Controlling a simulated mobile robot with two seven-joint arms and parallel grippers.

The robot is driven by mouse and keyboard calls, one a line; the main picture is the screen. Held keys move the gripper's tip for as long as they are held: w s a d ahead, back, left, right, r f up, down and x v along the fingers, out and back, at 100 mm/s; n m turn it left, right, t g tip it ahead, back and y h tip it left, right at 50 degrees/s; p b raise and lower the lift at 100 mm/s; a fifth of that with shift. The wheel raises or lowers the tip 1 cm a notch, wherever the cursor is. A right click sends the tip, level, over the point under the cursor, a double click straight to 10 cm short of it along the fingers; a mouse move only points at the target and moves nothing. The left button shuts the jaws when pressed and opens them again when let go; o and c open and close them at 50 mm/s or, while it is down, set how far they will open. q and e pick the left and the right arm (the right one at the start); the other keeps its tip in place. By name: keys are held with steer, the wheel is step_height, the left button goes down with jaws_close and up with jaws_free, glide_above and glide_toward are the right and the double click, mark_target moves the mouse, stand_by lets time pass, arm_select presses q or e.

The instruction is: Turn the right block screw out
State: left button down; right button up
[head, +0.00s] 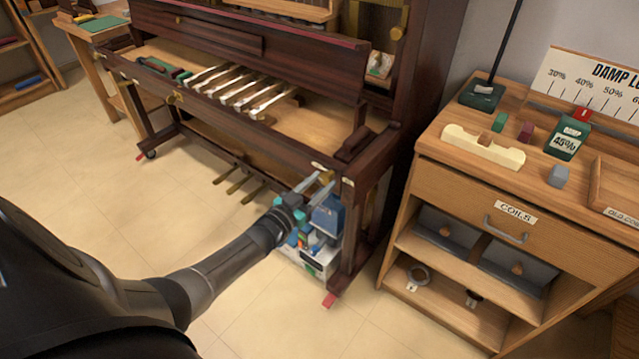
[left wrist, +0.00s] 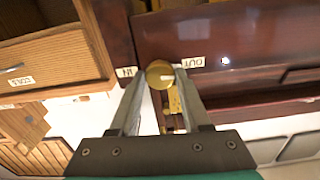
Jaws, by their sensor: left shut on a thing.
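The right block screw is a round brass knob (left wrist: 160,74) on the dark red-brown piano's key block, at the right end of the case. It also shows as a small brass spot in the head view (head: 327,176). My left gripper (head: 318,183) reaches the front of the block from the lower left. In the left wrist view its two grey fingers (left wrist: 157,84) lie on either side of the knob, shut on it. An upside-down "IN" label (left wrist: 126,72) is left of the knob and an upside-down "OUT" label (left wrist: 192,62) is right of it. My right gripper is not in view.
The open piano (head: 240,95) shows several loose keys. A wooden cabinet (head: 460,165) with a "COILS" drawer stands close on the right. A meter reading 45% (head: 568,137) and a cream wooden piece (head: 483,147) are on top.

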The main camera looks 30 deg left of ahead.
arm_select(q)
steer(key=shift+n, duration=0.5)
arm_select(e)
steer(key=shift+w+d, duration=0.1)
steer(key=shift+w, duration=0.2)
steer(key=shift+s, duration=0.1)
arm_select(q)
steer(key=shift+c, duration=1.8)
jaws_free()
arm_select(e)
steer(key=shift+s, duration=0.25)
